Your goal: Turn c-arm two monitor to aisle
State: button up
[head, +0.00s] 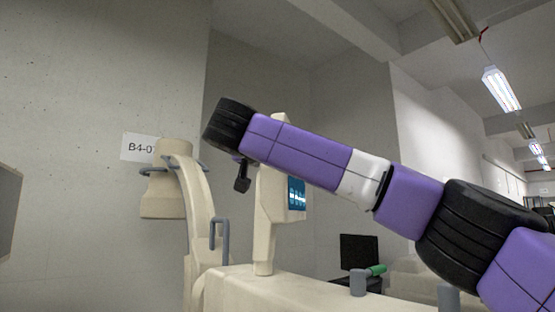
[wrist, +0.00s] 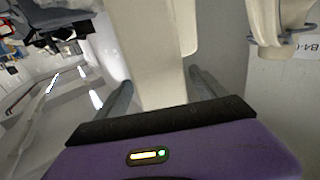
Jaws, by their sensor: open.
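The c-arm monitor (head: 297,194) stands on a cream post (head: 264,220) above a cream cart body, and part of its lit blue screen shows facing right in the head view. My purple arm crosses in front of it and hides its upper part. My gripper (head: 242,178) shows only as a small dark part below the wrist, left of the monitor. In the wrist view the two grey fingers (wrist: 162,92) are apart, one on each side of a broad cream part (wrist: 155,50). I cannot tell whether they touch it.
A cream c-shaped arm (head: 197,200) with a grey handle (head: 219,232) rises left of the post. A wall sign (head: 138,147) reads "B4-0" with its end hidden. A dark screen (head: 359,252) and a green-ended handle (head: 375,270) are behind, lower right. Open room shows at far right.

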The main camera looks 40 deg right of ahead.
jog(key=p+x, duration=0.1)
jog(key=x, duration=0.2)
jog(key=shift+w+d, duration=0.1)
jog(key=shift+w, duration=0.05)
grip_shut()
dwell(0.3)
